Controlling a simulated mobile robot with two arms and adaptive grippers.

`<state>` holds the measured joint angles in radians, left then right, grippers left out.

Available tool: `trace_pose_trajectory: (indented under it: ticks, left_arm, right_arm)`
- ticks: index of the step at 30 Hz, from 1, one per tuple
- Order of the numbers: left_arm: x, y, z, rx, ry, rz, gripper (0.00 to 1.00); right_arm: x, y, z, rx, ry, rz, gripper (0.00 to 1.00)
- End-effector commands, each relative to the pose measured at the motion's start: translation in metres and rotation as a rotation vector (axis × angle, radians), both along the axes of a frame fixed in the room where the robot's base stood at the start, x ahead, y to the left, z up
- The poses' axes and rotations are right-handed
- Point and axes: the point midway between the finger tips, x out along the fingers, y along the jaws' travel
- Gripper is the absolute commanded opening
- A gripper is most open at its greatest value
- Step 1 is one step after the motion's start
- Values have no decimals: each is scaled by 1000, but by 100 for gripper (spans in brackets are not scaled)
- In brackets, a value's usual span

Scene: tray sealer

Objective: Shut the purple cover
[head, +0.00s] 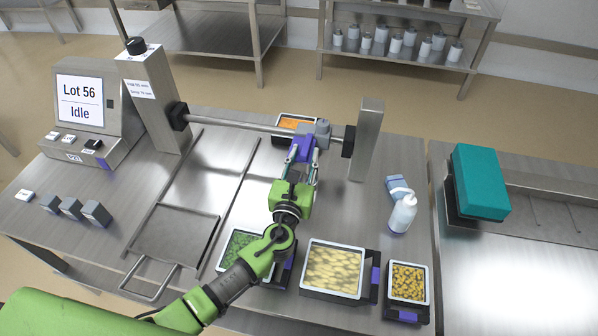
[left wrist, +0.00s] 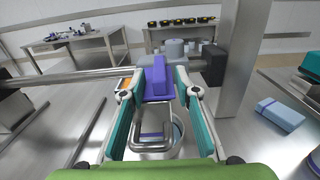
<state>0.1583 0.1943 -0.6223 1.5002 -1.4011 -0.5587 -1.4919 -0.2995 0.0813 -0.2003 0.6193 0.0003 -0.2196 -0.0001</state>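A purple part (head: 302,148) sits at a grey clamp-like block (head: 317,132) on the horizontal metal bar of the sealer. It also shows in the left wrist view (left wrist: 158,80), straight ahead between the fingers. I take it for the cover; its hinge is not clear to see. My left gripper (head: 302,160) reaches up to it, one finger on each side. In the left wrist view the fingers (left wrist: 158,92) stand apart, with the purple part between their tips; firm contact does not show. A metal loop handle (left wrist: 155,137) shows below, between the fingers. My right gripper is not in view.
The bar (head: 240,125) runs between two posts, the right one (head: 366,140) close by. An orange-filled tray (head: 297,122) lies behind the gripper. Filled trays (head: 334,270) line the front edge. A white bottle (head: 402,213) stands right. The screen (head: 81,101) reads "Lot 56 Idle".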

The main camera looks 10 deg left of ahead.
Motion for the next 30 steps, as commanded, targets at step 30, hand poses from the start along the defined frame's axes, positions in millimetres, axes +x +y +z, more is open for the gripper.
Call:
trace_pose_trajectory:
  ticks: [30]
  left_arm:
    - [-77,3,0,1,1,0,29]
  right_arm:
    - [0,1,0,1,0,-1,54]
